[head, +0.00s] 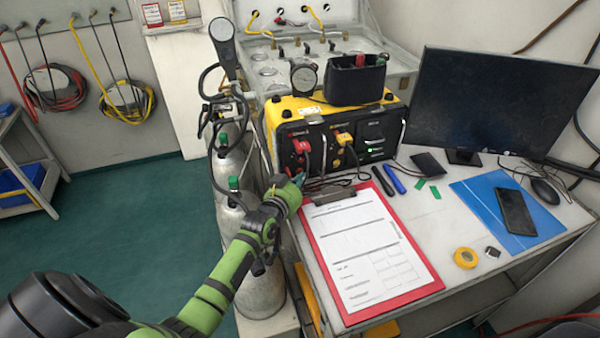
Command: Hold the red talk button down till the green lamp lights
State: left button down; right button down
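A yellow and black box (285,104) stands at the back of the table. Its front has a red fitting (301,147) at left and a yellow one (345,139) in the middle. I cannot tell if the red fitting is the talk button. A small green spot (376,151), perhaps the lamp, shows bright on the right module. My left gripper (298,180) is at the table's left edge, just below the red fitting and by the clipboard's top. Its fingertips are small, and I cannot tell whether they are open or touching anything. My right gripper is out of view.
A red clipboard (433,285) covers the table's front left. Gas cylinders (230,170) stand beside my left arm. Pens (395,179), a monitor (500,105), a blue folder (470,195) with a phone (515,211), and yellow tape (465,258) lie or stand to the right.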

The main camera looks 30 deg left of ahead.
pick_arm(q)
jog(key=shift+w+a+r, duration=0.1)
jog(key=shift+w+a, duration=0.15)
jog(key=shift+a, duration=0.05)
dwell(2.0)
jog(key=shift+s+d+p, duration=0.25)
jog(key=shift+d+p, duration=0.05)
jog(key=shift+s+d, duration=0.3)
jog(key=shift+d, duration=0.05)
jog(key=shift+p, duration=0.3)
